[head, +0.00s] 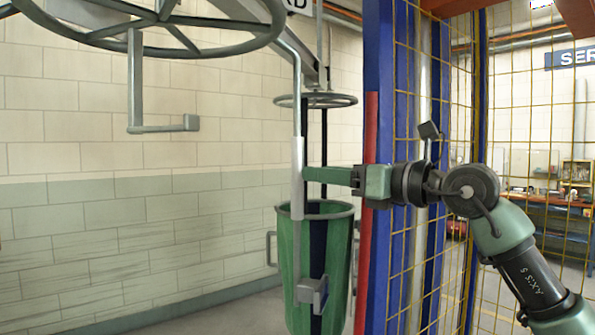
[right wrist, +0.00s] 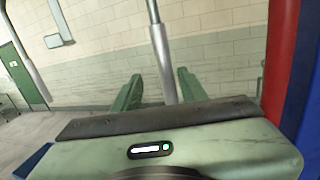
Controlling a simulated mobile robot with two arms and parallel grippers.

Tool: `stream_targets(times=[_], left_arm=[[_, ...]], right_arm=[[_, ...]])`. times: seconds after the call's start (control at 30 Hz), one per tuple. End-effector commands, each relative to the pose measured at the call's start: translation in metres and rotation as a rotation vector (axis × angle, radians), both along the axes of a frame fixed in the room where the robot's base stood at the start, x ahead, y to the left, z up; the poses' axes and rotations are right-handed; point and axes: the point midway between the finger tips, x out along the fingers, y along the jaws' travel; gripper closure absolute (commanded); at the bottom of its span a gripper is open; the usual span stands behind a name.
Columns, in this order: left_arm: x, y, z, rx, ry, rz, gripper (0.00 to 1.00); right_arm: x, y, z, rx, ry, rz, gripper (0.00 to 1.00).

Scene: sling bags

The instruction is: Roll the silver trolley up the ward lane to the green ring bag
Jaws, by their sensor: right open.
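A silver hanging rod (head: 297,185) comes down from the grey overhead gear and ends in a grey block low in front of the bag. I take it as part of the silver trolley; its upper part leaves the picture. My right gripper (head: 310,175) reaches in from the right, its fingers at the rod. In the right wrist view the fingers are open, with the rod (right wrist: 162,55) between them and a gap each side. A green bag (head: 293,262) with a green ring rim and dark stripe hangs behind the rod, below a small wheel (head: 316,100). My left gripper is out of view.
A large grey wheel (head: 150,38) hangs overhead at left, with a bent grey bar (head: 135,80) below it. A blue post (head: 378,60) with a red strip and a yellow mesh fence (head: 510,130) stand close by my right arm. A pale block wall (head: 90,150) runs along the left.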

Motion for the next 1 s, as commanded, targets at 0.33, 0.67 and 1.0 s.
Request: stream_targets(times=[0.33, 0.67, 1.0], left_arm=[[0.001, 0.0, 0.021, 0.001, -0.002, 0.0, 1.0], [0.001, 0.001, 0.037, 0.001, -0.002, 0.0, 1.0], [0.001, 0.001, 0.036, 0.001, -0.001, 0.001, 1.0]], right_arm=[[0.026, 0.021, 0.01, -0.051, -0.01, -0.036, 0.57], [0.052, 0.049, 0.008, -0.048, -0.011, -0.037, 0.57], [0.053, 0.051, 0.006, -0.048, -0.014, -0.036, 0.68]])
